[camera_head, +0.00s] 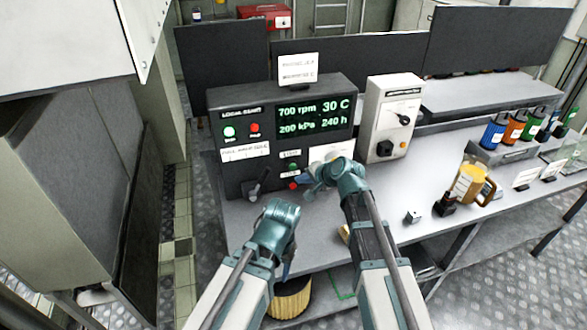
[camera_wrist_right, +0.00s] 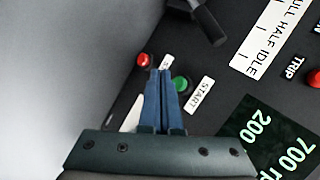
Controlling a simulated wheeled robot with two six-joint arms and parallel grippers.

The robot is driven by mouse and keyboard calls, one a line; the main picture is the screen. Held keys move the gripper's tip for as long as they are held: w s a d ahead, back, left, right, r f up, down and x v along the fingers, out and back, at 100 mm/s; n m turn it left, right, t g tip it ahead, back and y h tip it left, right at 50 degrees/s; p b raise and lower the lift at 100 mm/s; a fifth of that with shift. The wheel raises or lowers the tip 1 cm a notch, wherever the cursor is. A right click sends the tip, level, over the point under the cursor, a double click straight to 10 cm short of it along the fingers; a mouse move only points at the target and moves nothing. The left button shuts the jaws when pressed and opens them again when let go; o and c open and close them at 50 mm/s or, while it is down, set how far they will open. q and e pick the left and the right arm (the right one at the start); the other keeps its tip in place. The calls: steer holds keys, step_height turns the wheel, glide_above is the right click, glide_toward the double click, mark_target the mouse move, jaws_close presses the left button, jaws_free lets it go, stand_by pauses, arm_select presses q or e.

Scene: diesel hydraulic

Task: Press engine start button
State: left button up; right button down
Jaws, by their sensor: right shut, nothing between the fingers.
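The dark local control panel (camera_head: 235,105) stands on the grey bench. Its green start button (camera_head: 292,166) is low on the panel, under a START label; the button also shows in the right wrist view (camera_wrist_right: 181,84). A red button (camera_head: 293,185) sits below it and shows in the right wrist view (camera_wrist_right: 144,61). My right gripper (camera_head: 301,179) is shut and empty, its blue fingertips (camera_wrist_right: 160,73) close beside the green button. Whether they touch the panel is unclear. My left gripper (camera_head: 287,270) hangs low in front of the bench, mostly hidden by its own arm.
A lever (camera_head: 257,186) sticks out at the panel's lower left. A white control box (camera_head: 391,115) stands to the right. A yellow mug (camera_head: 469,184) and several coloured bottles (camera_head: 515,126) are on the right. The display reads 700 rpm and 200 kPa.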

steer(key=shift+s+d, duration=0.2)
steer(key=shift+s, duration=0.4)
steer(key=shift+s+d, duration=0.2)
steer(key=shift+s, duration=0.35)
steer(key=s+f+n+g+h, duration=0.1)
steer(key=s+n, duration=0.1)
steer(key=s, duration=0.2)
steer(key=s+f+n+g+h, duration=0.1)
steer(key=s+f+n+g, duration=0.1)
steer(key=s, duration=0.3)
steer(key=s+f+n+g+h, duration=0.1)
steer(key=s+f+n, duration=0.1)
steer(key=s, duration=0.3)
steer(key=shift+a+f+n+g+p, duration=0.15)
steer(key=shift+a+n+g+p, duration=0.15)
steer(key=shift+a+p, duration=0.05)
steer(key=s+d+f+n+g+h, duration=0.1)
steer(key=s+d+n+g+h, duration=0.2)
steer(key=s, duration=0.8)
steer(key=shift+d+n+h, duration=0.8)
steer(key=shift+d+h, duration=0.1)
steer(key=shift+d, duration=0.3)
